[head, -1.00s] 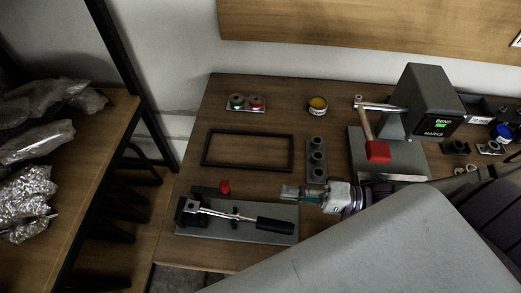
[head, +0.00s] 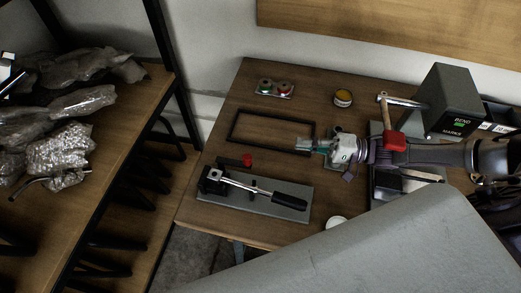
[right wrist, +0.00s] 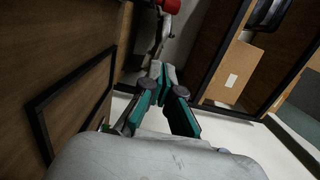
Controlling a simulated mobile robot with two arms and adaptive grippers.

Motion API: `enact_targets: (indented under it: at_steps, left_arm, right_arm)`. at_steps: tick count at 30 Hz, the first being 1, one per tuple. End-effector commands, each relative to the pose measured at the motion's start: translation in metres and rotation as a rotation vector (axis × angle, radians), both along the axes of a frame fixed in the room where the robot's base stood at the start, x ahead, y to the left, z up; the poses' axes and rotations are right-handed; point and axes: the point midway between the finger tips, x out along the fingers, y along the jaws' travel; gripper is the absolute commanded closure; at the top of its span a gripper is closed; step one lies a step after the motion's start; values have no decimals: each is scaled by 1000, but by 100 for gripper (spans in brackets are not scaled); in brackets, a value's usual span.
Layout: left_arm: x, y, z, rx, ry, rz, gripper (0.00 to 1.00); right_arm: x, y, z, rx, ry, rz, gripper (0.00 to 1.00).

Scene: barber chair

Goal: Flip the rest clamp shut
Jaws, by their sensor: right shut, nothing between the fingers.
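The clamp is a dark block (head: 212,181) with a silver lever (head: 250,188) and black grip (head: 290,200), on a grey base plate (head: 240,203). The lever slopes right, low along the plate; whether it is latched I cannot tell. A red knob (head: 247,160) on a dark bar stands behind the lever. A red piece also shows at the top of the right wrist view (right wrist: 167,5). My right gripper (head: 302,144) is shut and empty, by the right end of the black frame, above and right of the clamp, not touching it. My left gripper is not in view.
The black rectangular frame (head: 233,124) lies behind the clamp. A two-button box (head: 273,89), a yellow-topped tin (head: 343,97) and a red-headed mallet (head: 394,141) by a grey machine (head: 452,100) are farther back. Bagged items (head: 62,153) fill the left shelf.

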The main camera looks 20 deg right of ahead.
Motion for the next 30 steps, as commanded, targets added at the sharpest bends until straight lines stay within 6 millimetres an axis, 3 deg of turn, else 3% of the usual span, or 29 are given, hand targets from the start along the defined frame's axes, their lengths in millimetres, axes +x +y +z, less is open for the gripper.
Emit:
enact_targets:
  at_steps: [8,19,24,30]
  left_arm:
    - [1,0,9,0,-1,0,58]
    - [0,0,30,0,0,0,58]
    - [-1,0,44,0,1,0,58]
    - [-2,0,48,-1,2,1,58]
  right_arm:
    - [12,22,3,3,-2,1,100]
    - [50,90,4,3,-1,1,100]
    - [29,106,3,1,4,0,100]
    - [20,115,1,0,0,0,100]
